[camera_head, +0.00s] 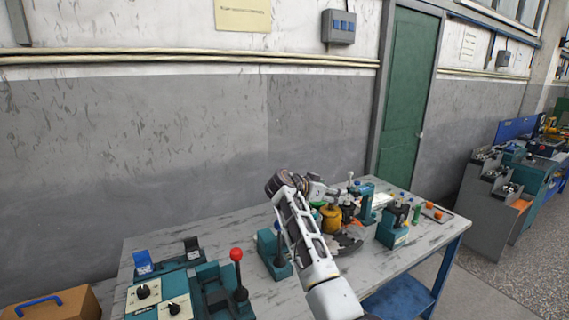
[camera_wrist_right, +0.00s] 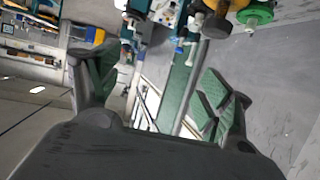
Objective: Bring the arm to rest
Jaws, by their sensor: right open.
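My right arm (camera_head: 308,240) comes in from the bottom of the head view, rises over the workbench and bends at its top. Its far end lies among the parts on the bench, where the gripper is small and partly hidden. In the right wrist view my right gripper (camera_wrist_right: 153,88) is open, its green-padded fingers wide apart with nothing between them. My left gripper is not in view.
The workbench (camera_head: 190,245) carries a teal unit with a red-knobbed lever (camera_head: 237,268), a yellow part (camera_head: 331,219) close to my arm, and a teal block (camera_head: 393,228). A cardboard box (camera_head: 60,305) stands at lower left. A wall rises behind.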

